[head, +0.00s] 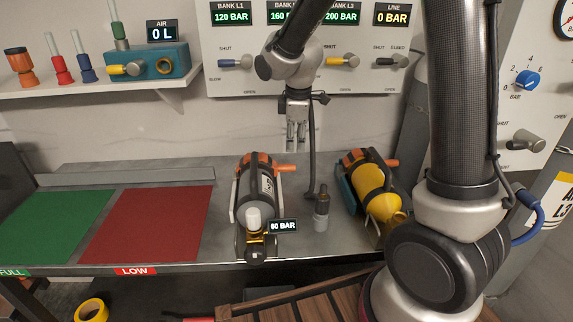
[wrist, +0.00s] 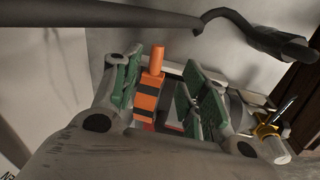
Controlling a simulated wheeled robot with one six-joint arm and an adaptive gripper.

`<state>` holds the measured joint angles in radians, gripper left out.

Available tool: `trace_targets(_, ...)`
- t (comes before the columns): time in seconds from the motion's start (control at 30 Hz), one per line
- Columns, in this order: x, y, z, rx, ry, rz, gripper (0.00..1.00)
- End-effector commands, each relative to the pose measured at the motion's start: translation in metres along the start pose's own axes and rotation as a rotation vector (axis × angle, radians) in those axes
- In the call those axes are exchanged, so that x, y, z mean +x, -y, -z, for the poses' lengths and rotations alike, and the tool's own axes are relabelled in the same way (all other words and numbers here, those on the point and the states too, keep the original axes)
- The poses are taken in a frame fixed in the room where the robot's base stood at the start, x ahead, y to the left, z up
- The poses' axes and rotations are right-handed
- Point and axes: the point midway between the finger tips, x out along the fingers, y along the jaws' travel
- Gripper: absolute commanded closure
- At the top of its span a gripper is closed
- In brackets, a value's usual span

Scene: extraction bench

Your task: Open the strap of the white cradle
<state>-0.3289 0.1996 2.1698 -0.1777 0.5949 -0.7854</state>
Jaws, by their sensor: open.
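The white cradle (head: 235,192) stands on the bench and holds a grey cylinder (head: 266,186) with a brass valve and white knob at its near end. Its orange and black strap (head: 257,162) crosses the far part of the cylinder, with an orange lever (head: 285,167) sticking out to the right. My gripper (head: 296,146) points down above and slightly right of the strap, open and empty. In the wrist view the orange strap piece (wrist: 149,98) shows between the green-padded fingers of my gripper (wrist: 160,85); I cannot tell whether they touch it.
A teal cradle (head: 346,190) with a yellow cylinder (head: 372,187) stands to the right. A hose with a dark fitting (head: 322,200) hangs between the cradles. A green mat (head: 55,225) and red mat (head: 150,222) lie clear at left. A valve panel (head: 230,80) stands behind.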

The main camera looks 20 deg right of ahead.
Motion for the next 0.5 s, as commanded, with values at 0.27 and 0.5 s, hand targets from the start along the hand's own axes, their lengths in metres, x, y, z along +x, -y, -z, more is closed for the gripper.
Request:
trace_targets(0.27, 0.04, -0.003, 0.024, -0.126, 0.008, 0.015, 0.56)
trace_targets(0.5, 0.08, -0.002, 0.022, -0.125, 0.009, 0.017, 0.56)
